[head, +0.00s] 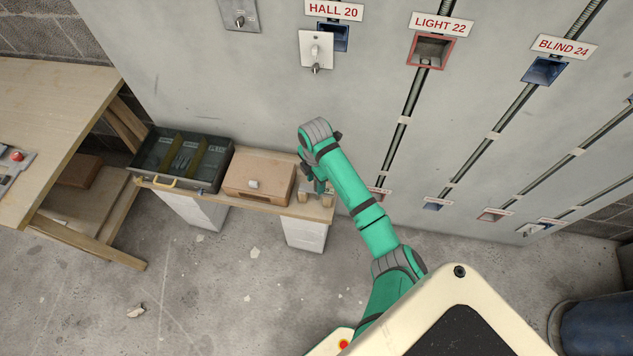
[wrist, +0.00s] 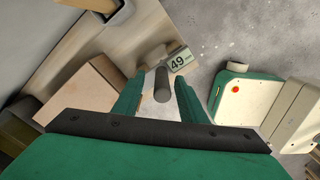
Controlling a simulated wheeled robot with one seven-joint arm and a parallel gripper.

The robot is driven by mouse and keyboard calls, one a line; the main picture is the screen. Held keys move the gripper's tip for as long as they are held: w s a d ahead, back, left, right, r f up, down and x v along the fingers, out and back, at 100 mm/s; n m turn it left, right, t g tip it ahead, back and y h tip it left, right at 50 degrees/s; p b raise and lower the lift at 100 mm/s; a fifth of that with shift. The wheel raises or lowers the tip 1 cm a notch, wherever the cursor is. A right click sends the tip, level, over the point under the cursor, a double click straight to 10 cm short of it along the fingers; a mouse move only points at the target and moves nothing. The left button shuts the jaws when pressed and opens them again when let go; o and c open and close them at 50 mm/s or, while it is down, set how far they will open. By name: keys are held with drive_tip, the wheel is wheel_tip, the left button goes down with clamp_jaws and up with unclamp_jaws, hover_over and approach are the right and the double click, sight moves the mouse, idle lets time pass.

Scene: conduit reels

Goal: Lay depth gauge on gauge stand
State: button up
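In the head view my gripper (head: 318,186) is low over the right end of the bench. Small pale parts there, perhaps the gauge stand (head: 328,190), are partly hidden by my arm. I cannot tell whether the gauge touches the stand.
A cardboard-coloured box (head: 259,178) stands on the bench (head: 232,202) just left of my gripper. A dark divided tray (head: 182,158) is farther left. Open floor (head: 210,290) lies in front.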

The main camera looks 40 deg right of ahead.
wheel_tip(320, 180, up, 10)
drive_tip(key=shift+r, duration=0.15)
idle(0.3)
